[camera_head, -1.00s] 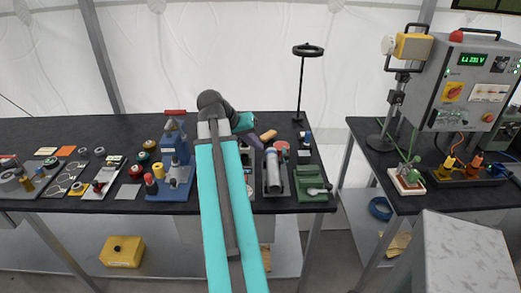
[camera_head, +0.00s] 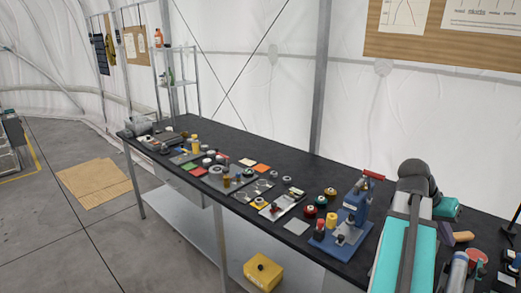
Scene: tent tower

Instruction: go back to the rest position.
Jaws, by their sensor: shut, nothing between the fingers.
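My arm (camera_head: 408,235) shows at the right of the head view, with teal panels and a dark grey rounded joint at its top. It rises from the bottom edge in front of the black workbench (camera_head: 318,166). A short teal and grey link (camera_head: 447,208) sticks out to the right of the joint. My gripper's fingers cannot be made out; they seem hidden behind the arm or lost among the items there.
A blue press with a red handle (camera_head: 352,212) stands just left of my arm. Coloured spools and small parts lie along the bench. A yellow box (camera_head: 263,272) is below it. A shelf rack (camera_head: 178,80) stands behind the far end. The floor at left is mostly clear.

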